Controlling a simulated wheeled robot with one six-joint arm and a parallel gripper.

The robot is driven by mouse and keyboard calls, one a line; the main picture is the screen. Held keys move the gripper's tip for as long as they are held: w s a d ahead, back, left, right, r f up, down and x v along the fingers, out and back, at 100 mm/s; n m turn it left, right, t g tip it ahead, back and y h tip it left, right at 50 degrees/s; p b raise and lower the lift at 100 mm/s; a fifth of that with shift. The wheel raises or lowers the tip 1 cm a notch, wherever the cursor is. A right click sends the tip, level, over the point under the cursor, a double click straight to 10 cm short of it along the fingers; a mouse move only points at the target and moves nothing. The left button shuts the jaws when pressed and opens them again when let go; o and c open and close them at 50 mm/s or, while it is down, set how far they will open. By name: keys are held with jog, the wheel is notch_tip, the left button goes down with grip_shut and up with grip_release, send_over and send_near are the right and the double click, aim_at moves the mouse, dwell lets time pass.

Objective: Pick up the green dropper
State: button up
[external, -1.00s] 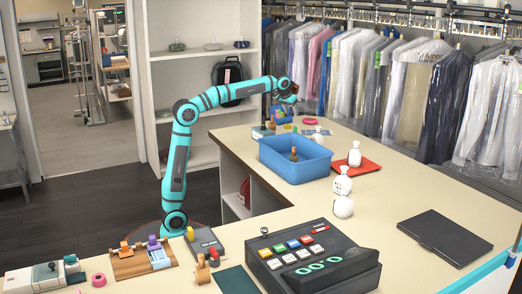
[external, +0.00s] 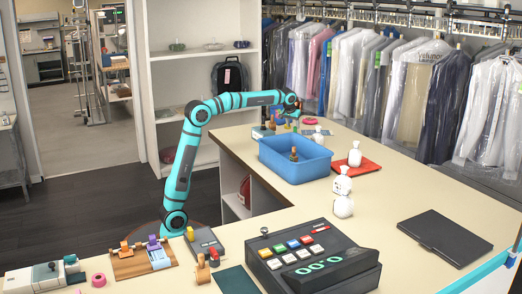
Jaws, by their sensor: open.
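My gripper (external: 293,111) is at the far end of the counter, low over a cluster of small items, pointing down. It is open; its fingers are small and partly blend with the items below. A small greenish item (external: 295,127) shows just under it, too small to tell surely whether it is the green dropper. A small dark bottle with a brownish top (external: 294,154) stands upright inside the blue bin, nearer the camera than my gripper.
The blue bin (external: 285,168) stands close in front of the cluster. A white bottle (external: 318,134) and a pink ring (external: 310,121) are just right of my gripper. A red tray (external: 370,166) holds another white bottle.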

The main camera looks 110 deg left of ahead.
jog(key=shift+w+a+x, duration=0.15)
jog(key=shift+w+x, duration=0.05)
jog(key=shift+x, duration=1.45)
jog(key=shift+w+a+x, duration=0.15)
jog(key=shift+x, duration=1.45)
jog(key=shift+r, duration=0.1)
jog(key=c, duration=1)
jog(key=shift+c, duration=0.2)
